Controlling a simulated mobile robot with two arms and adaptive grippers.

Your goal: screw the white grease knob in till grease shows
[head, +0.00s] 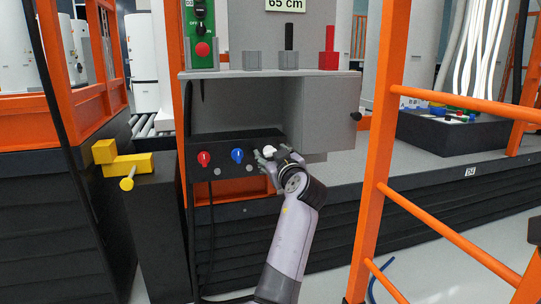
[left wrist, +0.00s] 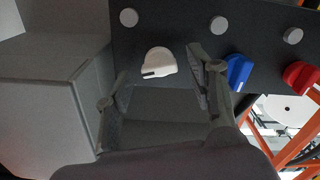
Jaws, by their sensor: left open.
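The white grease knob (head: 269,149) is on a black panel (head: 222,177), right of the blue knob. In the left wrist view, the white knob (left wrist: 160,62) has a dark mark at its left end. My left gripper (head: 266,159) is open at the white knob. In the left wrist view, my left gripper (left wrist: 161,84) has one finger on each side of the knob, with gaps visible between them. I cannot tell how deep the knob sits, and I see no grease. My right gripper is not in view.
A blue knob (head: 238,155) and a red knob (head: 204,158) share the panel. A grey box (left wrist: 45,100) stands close beside the left finger in the wrist view. An orange railing (head: 373,160) rises right of my arm. A yellow handle (head: 125,164) is at left.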

